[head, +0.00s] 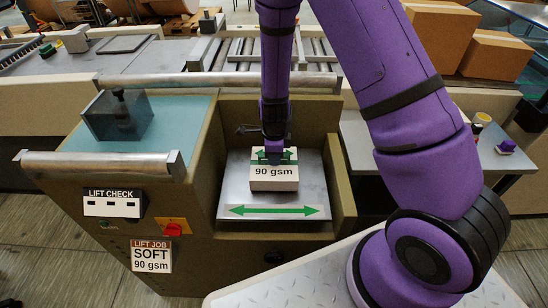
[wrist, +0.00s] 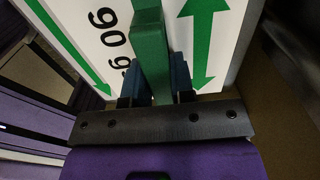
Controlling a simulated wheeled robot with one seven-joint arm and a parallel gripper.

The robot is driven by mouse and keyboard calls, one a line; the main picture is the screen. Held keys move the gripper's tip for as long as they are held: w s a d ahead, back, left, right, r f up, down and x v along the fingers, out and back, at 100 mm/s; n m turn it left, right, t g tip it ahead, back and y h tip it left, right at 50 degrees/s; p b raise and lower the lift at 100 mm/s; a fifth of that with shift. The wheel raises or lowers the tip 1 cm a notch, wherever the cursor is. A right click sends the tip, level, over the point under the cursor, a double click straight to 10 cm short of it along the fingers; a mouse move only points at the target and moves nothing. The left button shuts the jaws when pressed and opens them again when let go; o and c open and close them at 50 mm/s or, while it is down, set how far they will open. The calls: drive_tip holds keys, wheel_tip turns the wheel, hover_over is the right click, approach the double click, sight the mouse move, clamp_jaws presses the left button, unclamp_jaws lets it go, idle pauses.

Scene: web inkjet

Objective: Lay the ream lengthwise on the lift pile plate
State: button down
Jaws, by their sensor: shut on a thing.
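The ream (head: 274,183) is a white block marked "90 gsm" with a green double arrow on top. It is at the lift pile plate (head: 232,200), a grey metal plate in a recess, over its middle to back part. I cannot tell whether its underside touches the plate. The plate's green double arrow runs left to right in front, and the ream's arrow looks roughly parallel to it. My gripper (head: 273,158) points down, its blue fingertips shut on a green upright bar (wrist: 149,45) on the ream (wrist: 105,45). The ream's back and underside are hidden.
Tan walls (head: 212,160) flank the recess left and right. A clear box (head: 118,118) stands on the left worktop behind a metal bar (head: 100,163). Rollers lie behind. Cardboard boxes (head: 430,35) and a side table (head: 510,157) are at right. The plate's front strip is clear.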

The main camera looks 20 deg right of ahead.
drive_tip(key=shift+f, duration=0.3)
drive_tip(key=shift+f, duration=0.1)
drive_tip(key=c, duration=1)
unclamp_jaws()
